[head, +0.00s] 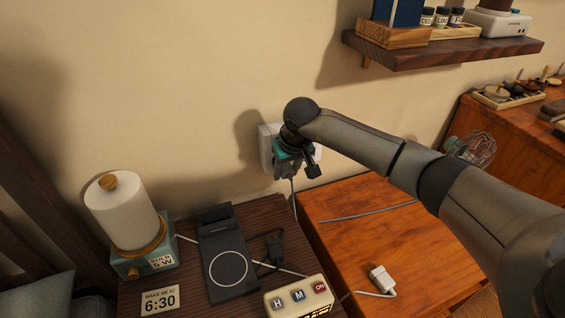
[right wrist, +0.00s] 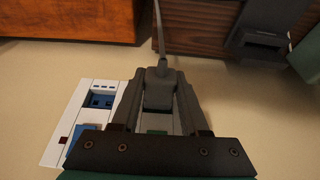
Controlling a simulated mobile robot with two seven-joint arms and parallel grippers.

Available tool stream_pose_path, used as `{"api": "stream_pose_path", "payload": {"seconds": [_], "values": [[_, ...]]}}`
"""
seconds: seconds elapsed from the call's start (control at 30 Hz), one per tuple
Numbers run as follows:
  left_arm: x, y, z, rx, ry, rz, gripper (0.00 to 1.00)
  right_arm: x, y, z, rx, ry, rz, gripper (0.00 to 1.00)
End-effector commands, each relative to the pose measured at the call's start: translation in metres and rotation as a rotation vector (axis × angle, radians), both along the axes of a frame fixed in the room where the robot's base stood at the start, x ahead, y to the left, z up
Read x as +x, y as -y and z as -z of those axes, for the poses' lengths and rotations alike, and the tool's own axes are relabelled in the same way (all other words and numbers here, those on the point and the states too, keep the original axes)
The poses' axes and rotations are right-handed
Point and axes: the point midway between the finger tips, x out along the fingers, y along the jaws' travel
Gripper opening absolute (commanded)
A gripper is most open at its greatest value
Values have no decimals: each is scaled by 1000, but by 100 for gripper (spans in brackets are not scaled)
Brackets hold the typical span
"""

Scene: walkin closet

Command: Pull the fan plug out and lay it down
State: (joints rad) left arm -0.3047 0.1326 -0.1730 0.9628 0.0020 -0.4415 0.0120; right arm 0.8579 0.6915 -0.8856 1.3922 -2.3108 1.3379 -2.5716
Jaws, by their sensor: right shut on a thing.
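My right gripper (head: 287,170) is at the white wall socket plate (head: 266,150), largely covering it. In the right wrist view the gripper (right wrist: 158,100) is shut on a dark grey plug (right wrist: 160,86), with one finger on each side. A grey cable (right wrist: 160,35) runs from the plug; in the head view it hangs below the gripper (head: 294,195). The plate (right wrist: 75,120) shows blue socket openings beside the fingers. I cannot tell whether the plug's pins are in the socket. The wire-caged fan (head: 472,148) stands at right, partly behind my right arm. My left gripper is not in view.
A dark nightstand holds a lamp (head: 122,210), a black charging stand (head: 226,255), a dark plug (head: 273,243) and a button clock (head: 298,297). A white plug (head: 381,280) lies on the orange wooden top (head: 345,245), which has clear room. A wall shelf (head: 440,55) hangs above.

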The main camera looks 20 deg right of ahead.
Motion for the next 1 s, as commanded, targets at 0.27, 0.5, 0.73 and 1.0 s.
{"api": "stream_pose_path", "payload": {"seconds": [0.27, 0.5, 0.73, 1.0], "values": [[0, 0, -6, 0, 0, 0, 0, -7, -1, 0, -1, 0, -2, 0], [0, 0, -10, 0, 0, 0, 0, -14, -1, -1, 0, 0, -2, 0], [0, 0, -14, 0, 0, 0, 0, -19, -2, 0, 0, 0, -2, 0], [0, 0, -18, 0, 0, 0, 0, -26, -1, -1, -1, 1, -2, 0]]}}
